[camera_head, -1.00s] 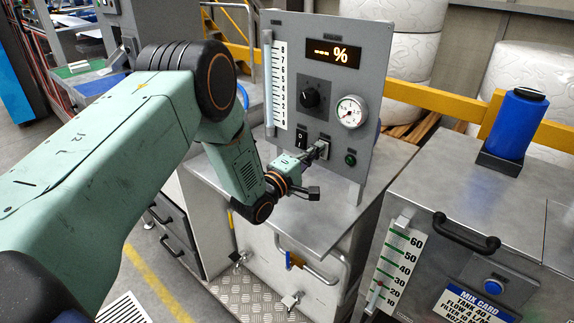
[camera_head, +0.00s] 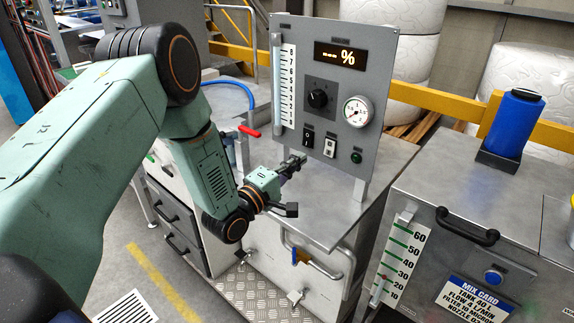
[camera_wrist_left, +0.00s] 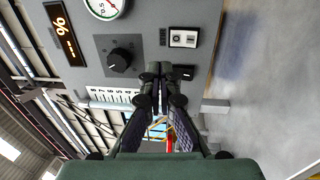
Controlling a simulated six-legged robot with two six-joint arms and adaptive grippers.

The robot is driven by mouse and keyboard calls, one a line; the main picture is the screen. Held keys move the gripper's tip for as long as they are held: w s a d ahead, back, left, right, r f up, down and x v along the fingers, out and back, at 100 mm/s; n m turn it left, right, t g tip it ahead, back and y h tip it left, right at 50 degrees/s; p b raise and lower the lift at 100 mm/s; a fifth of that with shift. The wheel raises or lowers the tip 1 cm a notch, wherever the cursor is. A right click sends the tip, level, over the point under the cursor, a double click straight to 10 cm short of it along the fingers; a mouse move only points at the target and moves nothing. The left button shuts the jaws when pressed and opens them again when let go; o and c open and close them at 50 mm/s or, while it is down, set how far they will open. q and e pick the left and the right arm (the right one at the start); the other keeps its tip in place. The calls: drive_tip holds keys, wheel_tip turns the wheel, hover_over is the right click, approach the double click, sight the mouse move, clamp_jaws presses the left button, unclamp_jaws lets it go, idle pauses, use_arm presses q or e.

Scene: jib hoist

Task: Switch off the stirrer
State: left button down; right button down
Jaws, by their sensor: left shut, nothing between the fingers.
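My left gripper (camera_head: 298,160) is shut and empty, just in front of the panel below the black rocker, seemingly not touching. My right gripper is out of view.
The panel also has a % display (camera_head: 339,55), a black knob (camera_head: 317,98), a round gauge (camera_head: 357,111) and a green button (camera_head: 356,157). A red-handled valve (camera_head: 249,131) is at left. A blue cylinder (camera_head: 514,125) stands on the right cabinet.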

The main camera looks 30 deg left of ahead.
use_arm(q)
drive_tip(key=s, duration=0.2)
drive_tip(key=shift+s+a+r, duration=0.15)
drive_tip(key=shift+s+a, duration=0.1)
drive_tip(key=shift+s, duration=0.1)
drive_tip(key=shift+s+a, duration=0.15)
drive_tip(key=shift+a, duration=0.05)
drive_tip(key=shift+d, duration=0.1)
